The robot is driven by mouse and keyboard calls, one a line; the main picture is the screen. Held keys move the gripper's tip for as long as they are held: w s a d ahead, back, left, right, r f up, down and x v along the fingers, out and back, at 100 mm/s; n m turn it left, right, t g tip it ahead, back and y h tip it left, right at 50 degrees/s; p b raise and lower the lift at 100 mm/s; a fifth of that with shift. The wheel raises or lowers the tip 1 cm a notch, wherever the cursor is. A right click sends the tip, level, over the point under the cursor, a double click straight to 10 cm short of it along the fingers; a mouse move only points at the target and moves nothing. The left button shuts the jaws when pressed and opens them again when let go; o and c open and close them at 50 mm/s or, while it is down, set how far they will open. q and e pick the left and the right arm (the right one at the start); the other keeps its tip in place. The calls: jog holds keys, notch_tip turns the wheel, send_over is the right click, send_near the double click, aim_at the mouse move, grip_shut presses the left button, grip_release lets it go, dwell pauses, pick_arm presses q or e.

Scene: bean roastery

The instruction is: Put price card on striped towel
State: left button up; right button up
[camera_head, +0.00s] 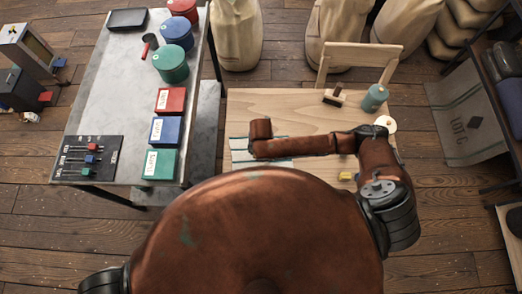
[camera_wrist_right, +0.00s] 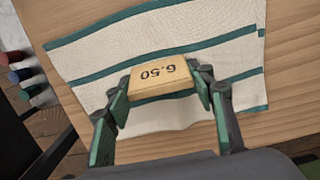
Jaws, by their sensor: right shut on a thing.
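The price card (camera_wrist_right: 160,77) is a small tan block marked "6.50", seen upside down in the right wrist view. My right gripper (camera_wrist_right: 161,92) is shut on it, with a finger at each side. Behind the card lies the striped towel (camera_wrist_right: 195,40), cream with green stripes, flat on the wooden table. I cannot tell whether the card touches the towel. In the head view the towel (camera_head: 240,160) is partly covered by my right arm, and the right gripper and card are hidden. My left gripper is not in view.
The wooden table (camera_head: 290,105) also holds a brush (camera_head: 334,97), a teal bottle (camera_head: 375,98), a white roll (camera_head: 386,124) and a small yellow thing (camera_head: 346,176). A grey table (camera_head: 122,85) with tins and boxes stands left.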

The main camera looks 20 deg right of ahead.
jog(key=shift+f, duration=0.35)
jog(key=shift+f, duration=0.1)
jog(key=shift+f, duration=0.15)
jog(key=o, duration=0.9)
jog(key=r, duration=0.4)
jog(key=s+r, duration=0.1)
jog(key=r, duration=0.3)
jog(key=r+p, duration=0.1)
jog(key=r, duration=0.3)
jog(key=shift+s+a+r, duration=0.15)
jog(key=shift+a+r, duration=0.05)
jog(key=shift+r, duration=0.05)
jog(key=shift+s+f, duration=0.1)
